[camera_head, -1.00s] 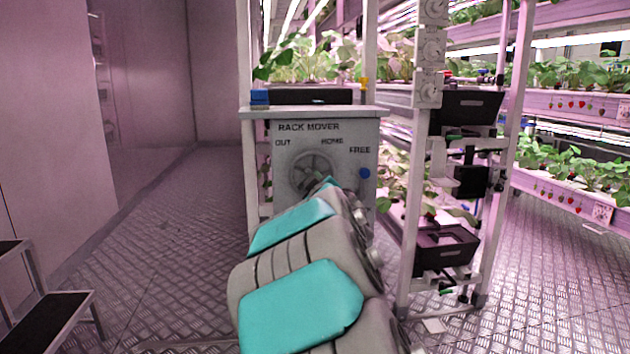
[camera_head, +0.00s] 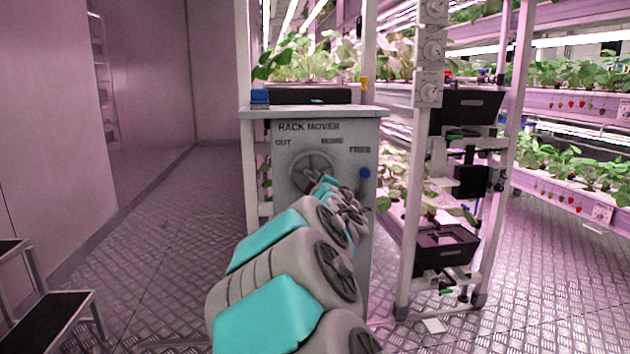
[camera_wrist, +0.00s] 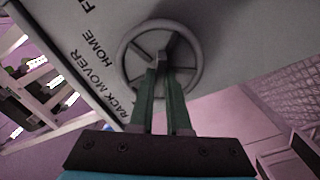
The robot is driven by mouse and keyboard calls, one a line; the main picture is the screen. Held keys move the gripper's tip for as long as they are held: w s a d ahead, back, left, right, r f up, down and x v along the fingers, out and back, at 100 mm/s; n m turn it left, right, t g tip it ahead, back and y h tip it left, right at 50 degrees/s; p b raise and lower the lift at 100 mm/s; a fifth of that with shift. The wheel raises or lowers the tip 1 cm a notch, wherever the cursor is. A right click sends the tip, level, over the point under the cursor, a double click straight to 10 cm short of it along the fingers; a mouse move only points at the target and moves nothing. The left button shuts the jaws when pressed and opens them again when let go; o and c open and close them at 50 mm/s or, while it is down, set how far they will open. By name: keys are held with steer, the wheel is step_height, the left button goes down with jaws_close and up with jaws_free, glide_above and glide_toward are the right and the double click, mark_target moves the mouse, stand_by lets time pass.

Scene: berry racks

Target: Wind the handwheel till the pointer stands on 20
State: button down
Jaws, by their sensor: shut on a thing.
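The grey handwheel (camera_head: 306,168) is on the front of a grey cabinet (camera_head: 342,215) lettered RACK MOVER, OUT, HOME and FREE. In the wrist view the spoked handwheel (camera_wrist: 198,65) shows nearly whole. My gripper (camera_wrist: 162,68) is in front of it, its two green fingers close together and shut on a part of the wheel near its middle. The fingertips hide exactly which part. In the head view my arm covers the wheel's lower right. I cannot make out a pointer or a number 20 in either view.
A blue knob (camera_head: 364,173) sits right of the wheel under FREE. A black tray (camera_head: 310,96) and a blue object (camera_head: 259,96) rest on the cabinet top. A post with black bins (camera_head: 447,248) stands to the right. A step stool (camera_head: 45,320) is at lower left; the left floor is clear.

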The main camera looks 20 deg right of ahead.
steer(key=c, duration=0.9)
jaws_free()
steer(key=shift+s, duration=0.1)
steer(key=shift+v, duration=3.8)
